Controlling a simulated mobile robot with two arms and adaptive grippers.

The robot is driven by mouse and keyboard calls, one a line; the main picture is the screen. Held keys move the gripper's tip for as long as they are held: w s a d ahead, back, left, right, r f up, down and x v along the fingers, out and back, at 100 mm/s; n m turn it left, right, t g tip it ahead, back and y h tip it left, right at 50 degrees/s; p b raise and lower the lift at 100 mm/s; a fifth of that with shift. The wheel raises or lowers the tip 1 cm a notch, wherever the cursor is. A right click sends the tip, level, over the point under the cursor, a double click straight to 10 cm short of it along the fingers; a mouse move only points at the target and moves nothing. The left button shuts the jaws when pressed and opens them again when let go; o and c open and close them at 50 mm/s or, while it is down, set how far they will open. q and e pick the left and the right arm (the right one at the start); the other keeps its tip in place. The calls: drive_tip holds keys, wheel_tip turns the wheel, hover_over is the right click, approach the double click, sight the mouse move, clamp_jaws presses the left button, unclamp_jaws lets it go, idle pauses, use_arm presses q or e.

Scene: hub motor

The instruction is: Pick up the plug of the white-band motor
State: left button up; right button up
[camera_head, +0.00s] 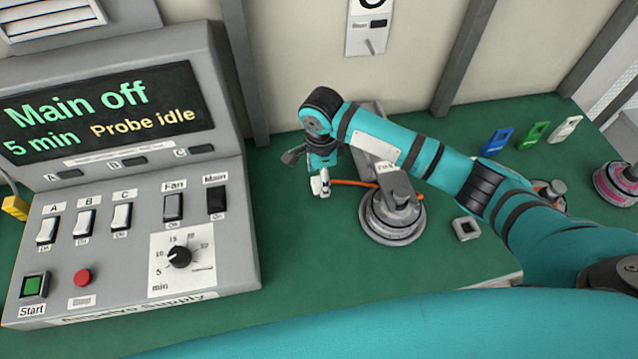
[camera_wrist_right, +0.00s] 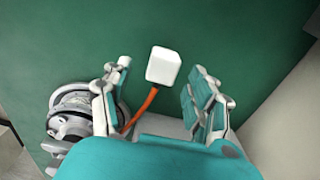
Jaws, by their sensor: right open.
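The motor with a pale grey-white band (camera_head: 393,222) stands on the green bench, a small tag on top. It also shows at the left of the right wrist view (camera_wrist_right: 72,112). An orange cable (camera_head: 350,183) runs from it to the white, block-shaped plug (camera_wrist_right: 163,66). In the head view the plug is hard to tell apart from the gripper's pale parts. My right gripper (camera_head: 320,186) points down over the cable's end, left of the motor. In the right wrist view its fingers (camera_wrist_right: 158,92) are apart, with the plug in line with the gap between them. My left gripper is out of view.
A supply panel (camera_head: 225,265) with switches and a display stands at the left. A pink-banded motor (camera_head: 618,185) stands at the far right; another is partly behind my arm. Blue, green and white tags (camera_head: 533,134) stand at the back right. A small grey square part (camera_head: 466,229) lies right of the near motor.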

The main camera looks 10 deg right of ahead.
sight(319, 181)
drive_tip(key=shift+w+a+f, duration=0.1)
drive_tip(key=shift+f, duration=0.8)
drive_tip(key=shift+w+a+f, duration=0.1)
drive_tip(key=shift+f, duration=0.8)
drive_tip(key=shift+s, duration=0.1)
clamp_jaws()
